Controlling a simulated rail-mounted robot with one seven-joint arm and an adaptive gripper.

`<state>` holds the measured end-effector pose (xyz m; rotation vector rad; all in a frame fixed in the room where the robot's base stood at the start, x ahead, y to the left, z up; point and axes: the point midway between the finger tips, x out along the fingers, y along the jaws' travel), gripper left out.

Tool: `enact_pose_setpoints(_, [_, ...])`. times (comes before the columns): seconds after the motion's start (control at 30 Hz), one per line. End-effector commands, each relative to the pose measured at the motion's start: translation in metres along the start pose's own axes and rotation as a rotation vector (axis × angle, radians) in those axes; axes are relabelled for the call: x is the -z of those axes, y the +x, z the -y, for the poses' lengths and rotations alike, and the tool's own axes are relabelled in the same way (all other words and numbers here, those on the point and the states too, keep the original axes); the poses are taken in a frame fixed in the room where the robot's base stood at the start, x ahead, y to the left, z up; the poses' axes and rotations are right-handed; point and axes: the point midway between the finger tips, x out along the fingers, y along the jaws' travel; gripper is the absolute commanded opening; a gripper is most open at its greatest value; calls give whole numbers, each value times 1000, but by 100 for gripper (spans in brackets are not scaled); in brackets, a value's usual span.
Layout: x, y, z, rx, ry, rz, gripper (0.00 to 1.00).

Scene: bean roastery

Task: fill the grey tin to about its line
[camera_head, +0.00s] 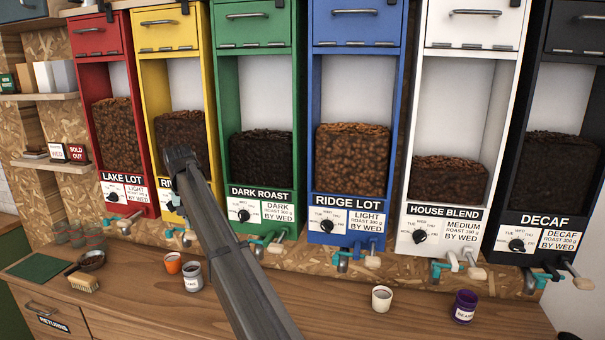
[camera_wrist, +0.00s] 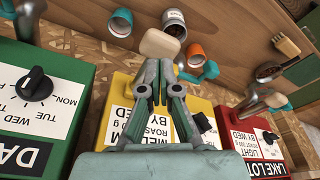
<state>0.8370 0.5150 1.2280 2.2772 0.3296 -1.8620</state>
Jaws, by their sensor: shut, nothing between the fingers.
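The grey tin (camera_head: 192,275) stands on the wooden counter, upright, just right of an orange tin (camera_head: 173,263). It also shows at the top of the wrist view (camera_wrist: 173,19), with a pale label and dark brown contents that look like beans; the fill line cannot be made out. My gripper (camera_head: 180,156) is in front of the yellow dispenser (camera_head: 165,80), above the tins. In the wrist view my fingers (camera_wrist: 156,72) are shut and empty. A cream tap knob (camera_wrist: 160,44) shows just past their tips; contact cannot be told.
A cream cup (camera_head: 381,298) and a purple tin (camera_head: 464,308) stand farther right. A brush (camera_head: 83,283) and a dark scoop (camera_head: 92,259) lie left. Several dispensers with taps line the wall.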

Motion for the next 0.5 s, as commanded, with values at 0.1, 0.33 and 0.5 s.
enact_pose_setpoints(0.1, [0,2,0,0,0,0,0])
enact_pose_setpoints(0.33, [-2,8,0,0,0,0,0])
enact_pose_setpoints(0.5, [-3,12,0,0,0,0,0])
